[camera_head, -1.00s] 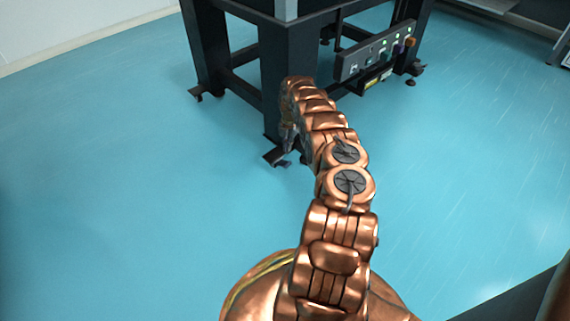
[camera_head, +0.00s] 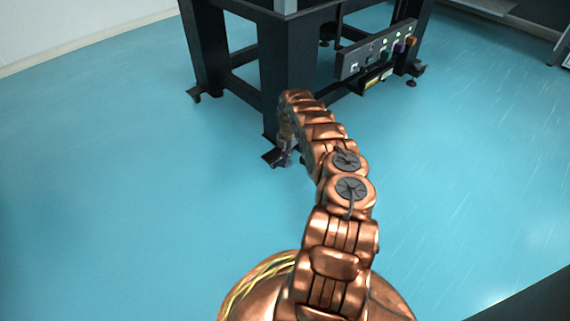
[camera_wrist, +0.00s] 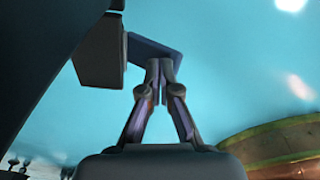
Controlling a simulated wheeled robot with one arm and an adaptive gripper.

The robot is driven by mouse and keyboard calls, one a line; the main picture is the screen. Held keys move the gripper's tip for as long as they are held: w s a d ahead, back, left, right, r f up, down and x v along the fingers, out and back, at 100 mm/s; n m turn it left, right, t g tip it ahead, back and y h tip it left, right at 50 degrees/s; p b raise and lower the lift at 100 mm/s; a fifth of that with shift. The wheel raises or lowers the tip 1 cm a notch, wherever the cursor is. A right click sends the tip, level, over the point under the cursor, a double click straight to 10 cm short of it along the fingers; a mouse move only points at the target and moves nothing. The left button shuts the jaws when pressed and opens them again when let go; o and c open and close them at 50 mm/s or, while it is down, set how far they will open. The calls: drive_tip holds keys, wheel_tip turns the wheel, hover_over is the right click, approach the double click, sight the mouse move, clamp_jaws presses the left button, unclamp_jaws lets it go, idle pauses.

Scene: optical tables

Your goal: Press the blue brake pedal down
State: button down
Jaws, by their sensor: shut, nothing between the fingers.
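The blue brake pedal (camera_wrist: 146,47) shows in the wrist view as a dark blue plate reaching right from a dark block on the table leg's foot. My gripper (camera_wrist: 159,66) is shut and empty, with its fingertips overlapping the pedal's right part in the picture. I cannot tell whether they touch it. In the head view my gripper (camera_head: 287,152) is low beside the near table leg, partly hidden by my arm. The pedal cannot be made out clearly there.
The near black table leg (camera_head: 287,62) stands right behind my arm. A control panel (camera_head: 377,50) with lights and knobs hangs on the table's right side. The blue floor (camera_head: 130,200) is clear to the left and right.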

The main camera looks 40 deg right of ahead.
sight(283, 164)
drive_tip(key=shift+f, duration=0.15)
drive_tip(key=shift+f+b, duration=0.35)
drive_tip(key=shift+f, duration=1.3)
drive_tip(key=shift+r, duration=0.1)
drive_tip(key=shift+d, duration=0.1)
